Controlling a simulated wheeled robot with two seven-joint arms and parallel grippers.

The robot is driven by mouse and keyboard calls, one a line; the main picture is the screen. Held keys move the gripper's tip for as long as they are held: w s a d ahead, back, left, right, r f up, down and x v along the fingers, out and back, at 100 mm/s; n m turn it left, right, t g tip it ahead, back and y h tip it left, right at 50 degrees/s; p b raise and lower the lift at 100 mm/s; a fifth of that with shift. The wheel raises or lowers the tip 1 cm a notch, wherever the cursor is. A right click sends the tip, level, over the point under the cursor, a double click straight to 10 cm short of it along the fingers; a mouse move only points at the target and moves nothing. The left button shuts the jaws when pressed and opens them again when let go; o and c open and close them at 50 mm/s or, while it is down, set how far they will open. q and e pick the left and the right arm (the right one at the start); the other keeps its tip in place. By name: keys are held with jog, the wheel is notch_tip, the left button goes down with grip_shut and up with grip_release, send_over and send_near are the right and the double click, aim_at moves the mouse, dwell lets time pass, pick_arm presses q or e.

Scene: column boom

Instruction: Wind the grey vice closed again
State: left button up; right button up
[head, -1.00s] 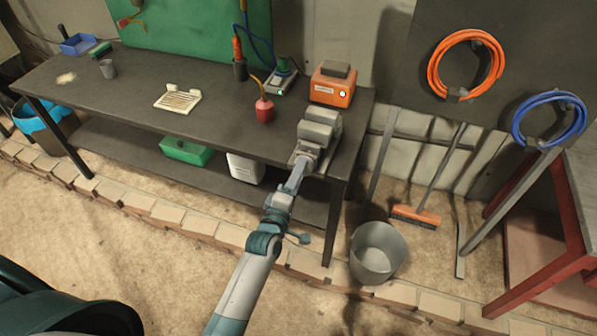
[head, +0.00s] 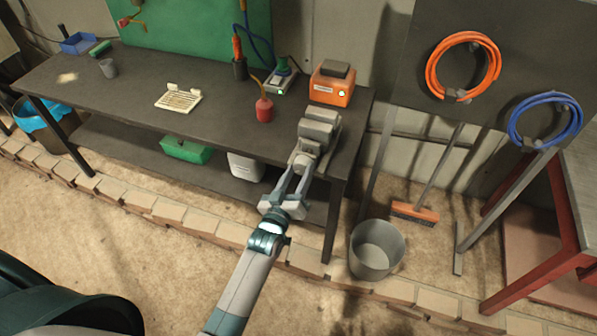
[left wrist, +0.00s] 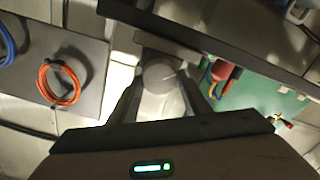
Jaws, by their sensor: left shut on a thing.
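The grey vice (head: 318,130) is mounted at the right front corner of the dark workbench. Its blocky jaws show in the head view, but I cannot tell how wide the gap between them is. My left gripper (head: 298,172) reaches up to the near side of the vice from below. In the left wrist view, its two fingers (left wrist: 161,92) stand on either side of a round grey handle (left wrist: 160,74) at the vice's front and are shut on it. The fingers partly hide the handle in the head view. My right gripper is not in view.
An orange box (head: 332,84) and a red oil can (head: 264,109) stand on the workbench (head: 225,115) near the vice. A metal bucket (head: 376,250) stands on the floor at right. A broom (head: 415,213) leans behind it.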

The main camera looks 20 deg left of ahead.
pick_arm(q)
jog(key=m, duration=0.3)
jog(key=shift+m, duration=0.4)
jog(key=m, duration=0.3)
jog(key=shift+m, duration=0.3)
jog(key=m+b, duration=0.1)
jog(key=m, duration=0.5)
jog(key=shift+d+f, duration=0.15)
jog(key=m, duration=0.4)
jog(key=shift+b, duration=0.35)
jog(key=m, duration=0.3)
jog(key=shift+m+b, duration=0.3)
jog(key=shift+b, duration=0.1)
jog(key=m+b, duration=0.1)
jog(key=m, duration=0.4)
jog(key=shift+m, duration=0.3)
jog(key=o, duration=1)
jog(key=shift+o, duration=0.2)
jog(key=shift+s, duration=0.1)
